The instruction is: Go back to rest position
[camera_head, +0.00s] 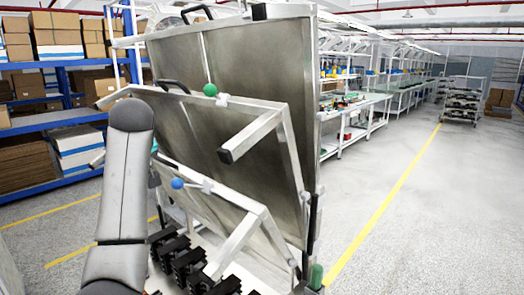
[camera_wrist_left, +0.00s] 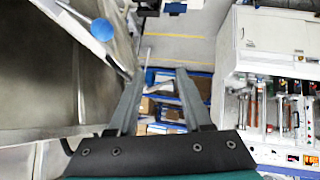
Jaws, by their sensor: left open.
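My left gripper (camera_wrist_left: 160,76) shows in the left wrist view with its two grey fingers apart and nothing between them. In the head view only my grey left arm shows, rising in front of the test rig; its gripper is hidden or cannot be made out there. The rig's tilted metal panels (camera_head: 240,90) stand just right of my arm. A blue ball knob (camera_head: 177,183) sits on the lower panel's frame; a blue knob also shows left of the fingers in the wrist view (camera_wrist_left: 102,28). My right gripper is in neither view.
Several black breaker units (camera_head: 188,262) sit at the rig's foot. A green knob (camera_head: 210,89) is on the rig. Blue shelving with boxes (camera_head: 55,140) stands at the left. A white cabinet (camera_wrist_left: 268,32) is right of the fingers. The floor (camera_head: 440,200) at the right is clear.

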